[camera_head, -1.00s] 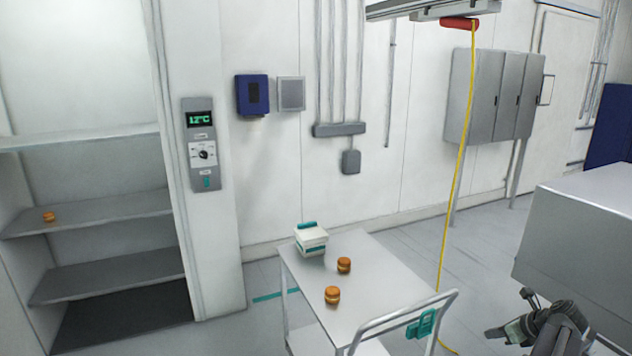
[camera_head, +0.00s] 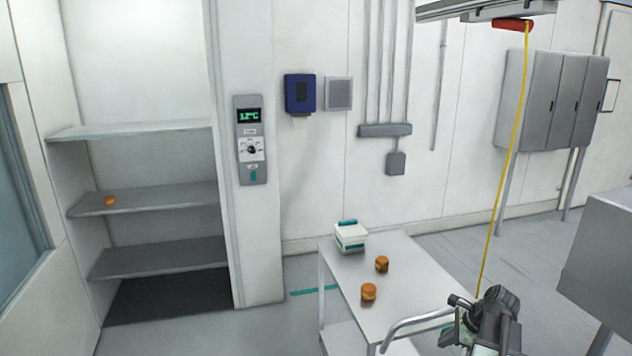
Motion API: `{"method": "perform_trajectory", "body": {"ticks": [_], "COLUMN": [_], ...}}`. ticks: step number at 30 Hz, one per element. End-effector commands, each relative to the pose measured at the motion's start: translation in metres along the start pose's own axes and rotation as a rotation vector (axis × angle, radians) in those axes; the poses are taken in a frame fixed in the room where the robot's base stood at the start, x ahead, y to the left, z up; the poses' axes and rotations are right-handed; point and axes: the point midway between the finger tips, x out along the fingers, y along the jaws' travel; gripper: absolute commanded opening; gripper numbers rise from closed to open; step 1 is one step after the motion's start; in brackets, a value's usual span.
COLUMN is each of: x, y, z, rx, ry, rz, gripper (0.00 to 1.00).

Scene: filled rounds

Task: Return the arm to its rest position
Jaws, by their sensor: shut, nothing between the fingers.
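My arm, with my gripper (camera_head: 449,338) at its end, is at the lower right of the head view, in front of the near right corner of the white cart (camera_head: 405,300). My gripper is small and partly cut up by the arm's own links. It is shut with nothing in it. Two orange-brown round pieces, one nearer (camera_head: 368,292) and one farther (camera_head: 382,264), stand on the cart top, apart from my gripper. A white box with teal trim (camera_head: 350,238) stands at the cart's far left corner.
A shelf unit (camera_head: 160,197) at the left holds one orange round (camera_head: 110,201). A yellow cord (camera_head: 508,150) hangs at the right from a red-handled reel (camera_head: 512,25).

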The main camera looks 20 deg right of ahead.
Motion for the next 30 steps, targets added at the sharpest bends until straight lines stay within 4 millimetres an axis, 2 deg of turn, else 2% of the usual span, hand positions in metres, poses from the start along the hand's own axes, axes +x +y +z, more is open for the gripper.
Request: {"method": "perform_trajectory", "body": {"ticks": [1, 3, 5, 6, 9, 12, 15, 19, 22, 30], "x": [0.018, 0.041, 0.058, 0.068, 0.088, 0.102, 0.108, 0.111, 0.111, 0.111], "y": [0.011, 0.03, 0.049, 0.064, 0.106, 0.15, 0.187, 0.216, 0.22, 0.22], "z": [0.04, 0.092, 0.136, 0.163, 0.226, 0.279, 0.315, 0.341, 0.343, 0.344], "rx": [-0.157, -0.415, -0.645, -0.798, -1.181, -1.543, -1.834, -2.062, -2.129, -2.134], "ry": [0.006, 0.015, 0.018, 0.018, 0.008, -0.014, -0.038, -0.061, -0.068, -0.07], "rz": [0.047, 0.12, 0.182, 0.223, 0.325, 0.42, 0.498, 0.559, 0.579, 0.579], "gripper": [0.0, 0.0, 0.0, 0.0, 0.0, 0.0, 0.0, 0.0, 0.0, 0.0]}}
